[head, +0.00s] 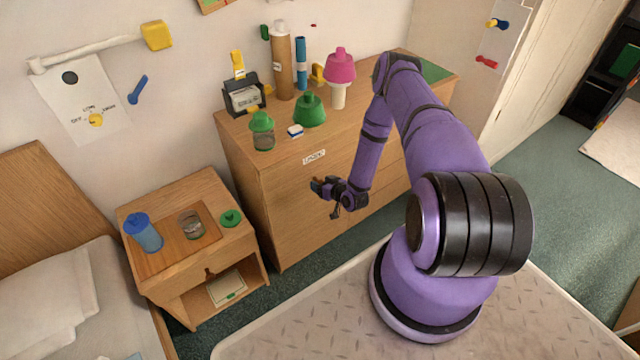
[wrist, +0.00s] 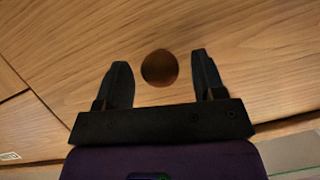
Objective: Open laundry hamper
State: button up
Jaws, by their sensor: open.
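A wooden cabinet (head: 262,200) stands against the wall, with a small white label (head: 314,157) on its front; its lettering is too small to read surely. No separate hamper shows, and the cabinet front looks closed. My gripper (head: 320,186) is in front of this panel, below the label. In the wrist view, a round brown knob (wrist: 159,68) shows on the wood front. My open gripper (wrist: 160,60) has one finger on each side of the knob, with gaps on both sides. Whether the fingertips reach the knob's depth is unclear.
The cabinet top holds a pink-topped item (head: 340,66), a green-lidded jar (head: 263,140), a cardboard tube (head: 281,65) and other things. A nightstand (head: 165,275) with a blue bottle (head: 143,232) stands left, beside a bed (head: 85,310). Some green carpet (head: 300,260) is clear before the cabinet.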

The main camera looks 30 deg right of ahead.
jog(key=shift+w+f, duration=0.2)
jog(key=shift+w, duration=0.35)
grip_shut()
jog(key=s, duration=2.1)
jog(key=shift+s+d, duration=0.15)
jog(key=shift+d, duration=0.15)
grip_release()
